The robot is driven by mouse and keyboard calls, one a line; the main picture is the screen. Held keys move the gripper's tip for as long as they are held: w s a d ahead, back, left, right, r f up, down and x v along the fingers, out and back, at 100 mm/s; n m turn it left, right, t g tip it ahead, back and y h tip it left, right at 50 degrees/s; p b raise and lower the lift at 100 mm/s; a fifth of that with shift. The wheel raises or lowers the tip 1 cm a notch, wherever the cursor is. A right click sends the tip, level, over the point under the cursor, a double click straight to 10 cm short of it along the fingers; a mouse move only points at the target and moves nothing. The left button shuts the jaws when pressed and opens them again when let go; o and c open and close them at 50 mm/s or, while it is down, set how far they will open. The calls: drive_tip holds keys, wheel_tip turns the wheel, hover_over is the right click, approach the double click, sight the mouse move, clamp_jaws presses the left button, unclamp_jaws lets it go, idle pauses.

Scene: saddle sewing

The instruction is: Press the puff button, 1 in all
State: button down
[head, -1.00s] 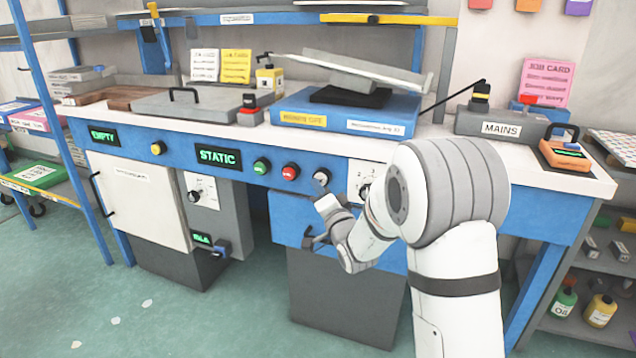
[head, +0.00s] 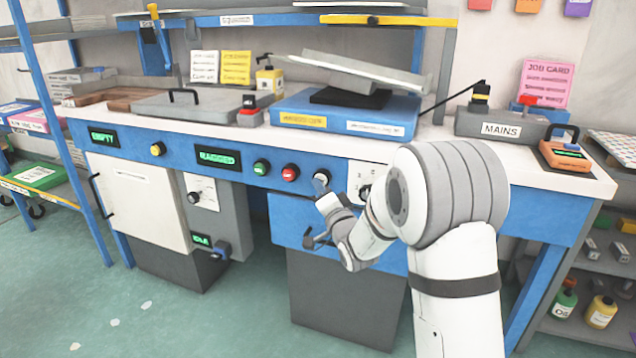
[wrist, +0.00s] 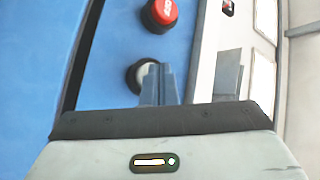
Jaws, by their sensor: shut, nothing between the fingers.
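A pale round button in a dark ring (head: 321,176) sits on the blue front panel, right of the red button. It is likely the puff button, but I cannot read a label on it. In the wrist view the pale button (wrist: 140,76) is partly hidden behind my fingers. My gripper (head: 322,190) is shut and empty, its tips right at that button. The shut fingers also show in the wrist view (wrist: 162,72), overlapping the button's right side. I cannot tell whether they touch it or whether it is pressed in.
The red button (head: 290,173) and a green button (head: 261,167) are close by on the left. A display (head: 217,158) reads "RAGGED". A white socket plate (head: 361,178) is just right of my gripper. A drawer handle (head: 312,241) juts out below.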

drive_tip(key=shift+w, duration=0.1)
idle(0.4)
drive_tip(key=shift+s+a+b, duration=0.3)
drive_tip(key=shift+s+b, duration=0.2)
drive_tip(key=shift+s, duration=0.4)
drive_tip(key=shift+s, duration=0.1)
drive_tip(key=shift+s+a+b, duration=0.3)
drive_tip(key=shift+s+b, duration=0.05)
drive_tip(key=shift+s, duration=0.4)
drive_tip(key=shift+s+a+b, duration=0.25)
drive_tip(key=shift+s+b, duration=0.05)
drive_tip(key=shift+s, duration=0.5)
drive_tip(key=shift+s+a+b, duration=0.3)
drive_tip(key=shift+s+b, duration=0.05)
drive_tip(key=shift+s, duration=0.4)
